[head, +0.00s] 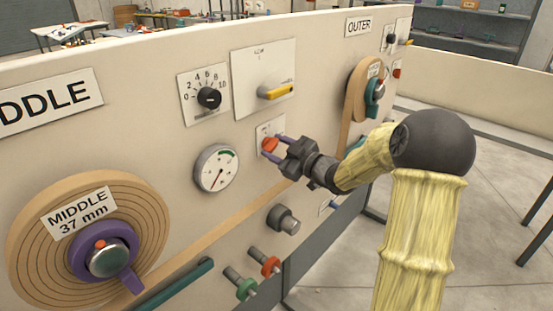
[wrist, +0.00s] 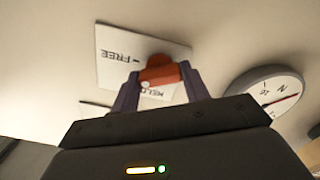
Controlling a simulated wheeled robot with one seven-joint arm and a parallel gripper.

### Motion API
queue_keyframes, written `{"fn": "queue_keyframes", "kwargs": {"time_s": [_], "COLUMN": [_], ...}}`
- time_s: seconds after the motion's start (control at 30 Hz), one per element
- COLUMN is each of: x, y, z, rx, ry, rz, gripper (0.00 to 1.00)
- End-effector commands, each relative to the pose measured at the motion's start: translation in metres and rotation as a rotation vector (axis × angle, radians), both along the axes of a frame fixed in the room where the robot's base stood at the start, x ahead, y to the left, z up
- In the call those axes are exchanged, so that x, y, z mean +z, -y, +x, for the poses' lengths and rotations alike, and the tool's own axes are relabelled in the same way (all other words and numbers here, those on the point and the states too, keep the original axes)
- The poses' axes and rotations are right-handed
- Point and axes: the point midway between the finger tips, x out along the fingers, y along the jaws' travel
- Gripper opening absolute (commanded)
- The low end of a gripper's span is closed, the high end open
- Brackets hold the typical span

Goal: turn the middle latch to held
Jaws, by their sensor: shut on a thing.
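The middle latch is a small orange-red knob (head: 269,145) on a white plate (head: 264,129) on the panel, right of the round gauge. My gripper (head: 270,147) reaches it from the right, with its two purple fingers shut on the knob. In the wrist view the knob (wrist: 160,72) sits between the fingertips (wrist: 159,82). The plate (wrist: 112,50) there reads FREE and, partly hidden by the knob and fingers, HELD, both upside down. The knob's exact setting is hard to tell.
A round gauge (head: 216,168) is left of the latch, and a yellow-handled switch (head: 276,91) is above it. A grey knob (head: 284,219) and red (head: 265,262) and green (head: 240,284) knobs protrude below. The MIDDLE spool (head: 30,237) is at lower left. Open floor lies right.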

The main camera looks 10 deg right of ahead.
Motion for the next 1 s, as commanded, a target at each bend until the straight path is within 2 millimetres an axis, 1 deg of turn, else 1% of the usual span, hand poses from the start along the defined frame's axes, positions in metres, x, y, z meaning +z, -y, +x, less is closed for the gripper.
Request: {"fn": "queue_keyframes", "kwargs": {"time_s": [0.03,0.8,1.0], "x": [-0.0057,-0.0053,-0.0039], "y": [-0.0017,-0.0022,-0.0022], "z": [0.0,-0.0001,-0.0001], "rx": [0.002,0.002,0.002], "ry": [0.031,0.459,0.552], "rz": [-0.037,-0.627,-0.755], "gripper": [0.23,0.23,0.23]}}
